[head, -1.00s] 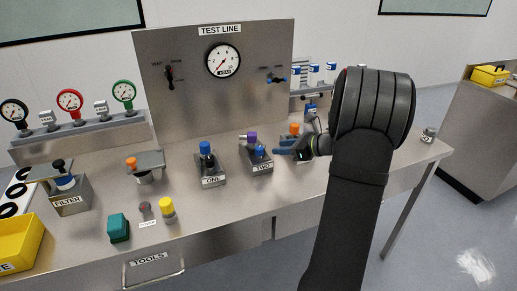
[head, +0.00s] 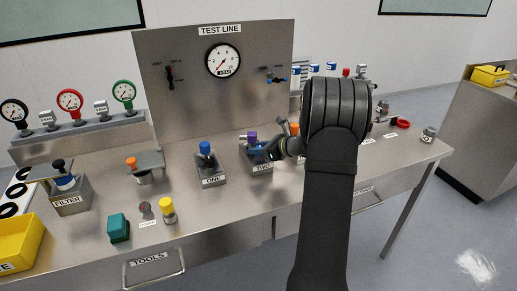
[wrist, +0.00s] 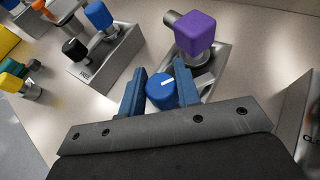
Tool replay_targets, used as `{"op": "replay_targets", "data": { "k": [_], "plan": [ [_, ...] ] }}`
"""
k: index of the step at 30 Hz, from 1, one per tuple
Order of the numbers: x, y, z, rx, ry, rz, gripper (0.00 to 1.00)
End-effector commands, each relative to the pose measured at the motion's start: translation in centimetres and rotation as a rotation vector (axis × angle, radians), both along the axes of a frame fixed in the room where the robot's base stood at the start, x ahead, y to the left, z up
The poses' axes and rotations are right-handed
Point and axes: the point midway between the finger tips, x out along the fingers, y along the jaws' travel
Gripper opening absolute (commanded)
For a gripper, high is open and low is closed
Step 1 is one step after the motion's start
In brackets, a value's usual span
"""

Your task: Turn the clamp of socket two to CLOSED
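Socket two (head: 262,168) is a grey block on the bench, labelled TWO, with a purple square-topped piece (head: 252,136) and a blue clamp knob. In the wrist view the purple piece (wrist: 194,33) stands just beyond my fingers. The blue knob (wrist: 161,91) has a white line on top and lies between my two blue fingers. My gripper (wrist: 160,75) is open around the knob, with small gaps seeming to show beside it; contact is hard to judge. In the head view my gripper (head: 272,149) reaches socket two from the right and partly hides it.
Socket one (head: 210,170), with a blue top, stands to the left. An orange-topped part (head: 294,129) stands behind my gripper. The gauge panel (head: 190,95) rises behind. A yellow-capped piece (head: 168,210) and a green block (head: 119,228) stand at the front left.

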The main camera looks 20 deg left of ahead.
Motion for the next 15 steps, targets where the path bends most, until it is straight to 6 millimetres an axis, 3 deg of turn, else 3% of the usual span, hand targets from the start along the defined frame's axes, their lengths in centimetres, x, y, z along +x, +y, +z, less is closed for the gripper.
{"op": "replay_targets", "data": {
  "k": [1,3,15],
  "plan": [
    [0.00,-0.02,0.01,0.000,0.000,0.000,0.19],
    [0.00,-0.02,0.01,0.000,0.000,0.000,0.07],
    [0.05,-0.08,-0.01,-0.001,-0.001,0.077,0.07]
  ]
}}
